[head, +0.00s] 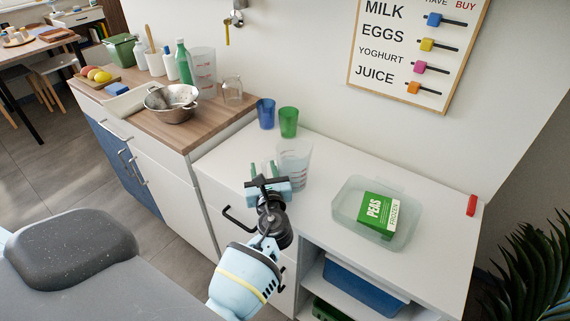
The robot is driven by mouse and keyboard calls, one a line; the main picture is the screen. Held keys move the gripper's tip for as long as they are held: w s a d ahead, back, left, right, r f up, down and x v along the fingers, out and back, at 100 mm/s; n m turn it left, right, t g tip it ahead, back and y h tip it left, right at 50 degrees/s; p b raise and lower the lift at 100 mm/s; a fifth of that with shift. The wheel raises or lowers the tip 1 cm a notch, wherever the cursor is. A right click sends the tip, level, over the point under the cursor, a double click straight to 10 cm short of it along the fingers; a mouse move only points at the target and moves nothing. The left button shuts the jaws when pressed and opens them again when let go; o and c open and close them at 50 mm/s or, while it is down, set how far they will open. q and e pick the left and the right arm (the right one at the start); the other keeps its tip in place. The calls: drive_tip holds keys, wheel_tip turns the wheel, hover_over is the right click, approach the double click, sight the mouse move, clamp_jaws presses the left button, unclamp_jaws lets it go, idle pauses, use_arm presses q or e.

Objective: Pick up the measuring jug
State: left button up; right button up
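A clear measuring jug (294,158) stands upright on the white counter, just right of and beyond my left gripper. My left gripper (263,169) is at the front edge of this counter, with its two fingers apart and pointing toward the wall. The jug's left side is close to the fingers; I cannot tell whether they touch it. A second clear jug with red markings (203,68) stands at the back of the wooden worktop. My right gripper is not in view.
Blue (265,113) and green (289,122) cups stand behind the near jug. A clear tub (347,208) holding a green peas box (379,215) is to the right. A colander (173,112) is on the wooden worktop (160,131). White counter between jug and tub is clear.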

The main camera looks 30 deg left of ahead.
use_arm(q)
drive_tip(key=shift+d, duration=0.1)
drive_tip(key=shift+c, duration=1)
clamp_jaws()
drive_tip(key=shift+r, duration=0.1)
